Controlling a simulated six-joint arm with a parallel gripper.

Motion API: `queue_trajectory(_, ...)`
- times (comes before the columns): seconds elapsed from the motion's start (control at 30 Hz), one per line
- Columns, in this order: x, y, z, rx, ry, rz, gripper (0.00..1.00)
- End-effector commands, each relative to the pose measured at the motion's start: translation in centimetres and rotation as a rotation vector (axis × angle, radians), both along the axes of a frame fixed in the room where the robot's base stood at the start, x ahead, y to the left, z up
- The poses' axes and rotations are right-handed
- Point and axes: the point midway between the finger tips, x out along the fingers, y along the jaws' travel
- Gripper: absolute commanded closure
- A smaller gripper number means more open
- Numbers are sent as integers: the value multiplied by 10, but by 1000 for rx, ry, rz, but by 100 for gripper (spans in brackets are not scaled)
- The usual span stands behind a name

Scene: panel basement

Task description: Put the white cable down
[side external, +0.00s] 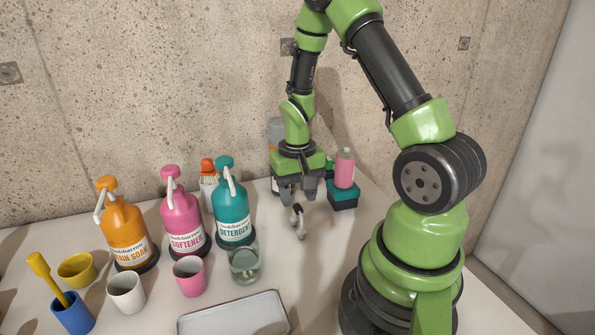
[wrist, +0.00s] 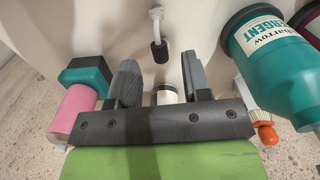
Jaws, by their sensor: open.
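The white cable (side external: 300,229) is a short white piece with a dark end. It appears to rest on the table just in front of and below my gripper (side external: 300,195), apart from it. In the wrist view the cable (wrist: 156,22) shows beyond the fingertips, its dark end towards my gripper (wrist: 158,68). My gripper is open, pointing down, with nothing held between its fingers. Whether the cable's whole length touches the table is hard to tell.
A teal block (side external: 343,196) and a pink bottle (side external: 345,168) stand close right of my gripper. The teal detergent bottle (side external: 234,215) stands left, beside a pink softener bottle (side external: 182,222). A glass jar (side external: 245,265), cups and a grey tray (side external: 235,318) are nearer the camera.

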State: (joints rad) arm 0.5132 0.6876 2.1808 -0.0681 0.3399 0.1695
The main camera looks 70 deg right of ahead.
Motion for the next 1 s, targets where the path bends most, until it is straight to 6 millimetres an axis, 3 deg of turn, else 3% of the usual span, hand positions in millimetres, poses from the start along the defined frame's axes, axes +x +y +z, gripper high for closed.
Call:
queue_trajectory(0.2, 2, -1, 39, -2, -5, -1, 56)
queue_trajectory(0.37, 1, -1, 54, -1, -4, 0, 56)
queue_trajectory(0.53, 6, 12, 81, -19, -56, 31, 56)
queue_trajectory(0.77, -2, 68, 159, -51, -277, 161, 56)
queue_trajectory(0.9, -25, 105, 197, -40, -428, 252, 56)
queue_trajectory(1.0, -45, 126, 214, -20, -524, 314, 56)
